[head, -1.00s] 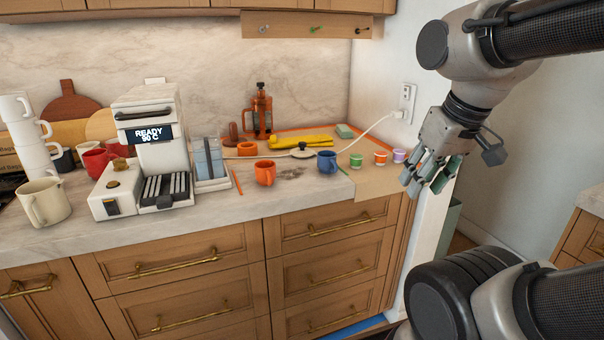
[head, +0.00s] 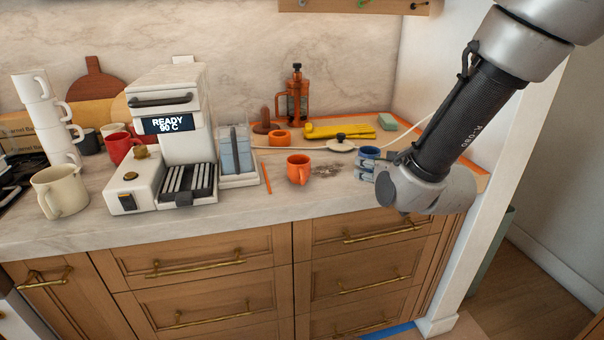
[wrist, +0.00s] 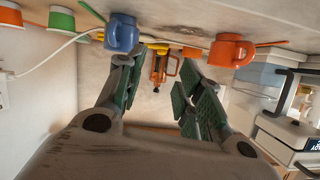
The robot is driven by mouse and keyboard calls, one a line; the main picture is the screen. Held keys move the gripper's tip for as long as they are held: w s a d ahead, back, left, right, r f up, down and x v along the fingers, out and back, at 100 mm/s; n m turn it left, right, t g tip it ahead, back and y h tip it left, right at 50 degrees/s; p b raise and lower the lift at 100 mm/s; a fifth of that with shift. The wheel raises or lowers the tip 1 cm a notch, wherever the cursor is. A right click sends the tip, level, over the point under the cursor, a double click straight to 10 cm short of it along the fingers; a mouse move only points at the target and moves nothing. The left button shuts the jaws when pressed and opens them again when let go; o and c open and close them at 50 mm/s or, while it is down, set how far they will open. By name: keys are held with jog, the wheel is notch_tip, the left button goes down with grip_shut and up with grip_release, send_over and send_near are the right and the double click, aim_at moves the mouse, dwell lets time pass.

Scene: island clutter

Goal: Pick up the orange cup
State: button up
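The orange cup (head: 299,169) stands upright on the marble counter, right of the coffee machine. In the wrist view, which is upside down, the orange cup (wrist: 230,52) is at the upper right, outside the fingers. My gripper (wrist: 157,85) is open, with green-padded fingers apart and nothing between them. In the head view my gripper (head: 366,169) is right of the orange cup, beside the blue cup (head: 369,153), which it partly hides. The blue cup (wrist: 122,34) is near one fingertip in the wrist view; I cannot tell whether they touch.
The coffee machine (head: 168,130) and a stack of white cups (head: 50,115) are on the left. An orange stick (head: 266,178) lies left of the orange cup. The counter front there is clear.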

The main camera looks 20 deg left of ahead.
aim_at(304, 180)
jog(key=s+a+f+n+t+y, duration=0.25)
jog(key=s+a+f+y, duration=0.2)
jog(key=s+a, duration=0.55)
jog(key=shift+n+g+h, duration=0.25)
jog(key=x, duration=0.8)
jog(key=shift+w+a+f, duration=0.1)
jog(key=shift+w+f, duration=0.25)
jog(key=shift+f, duration=0.05)
grip_shut()
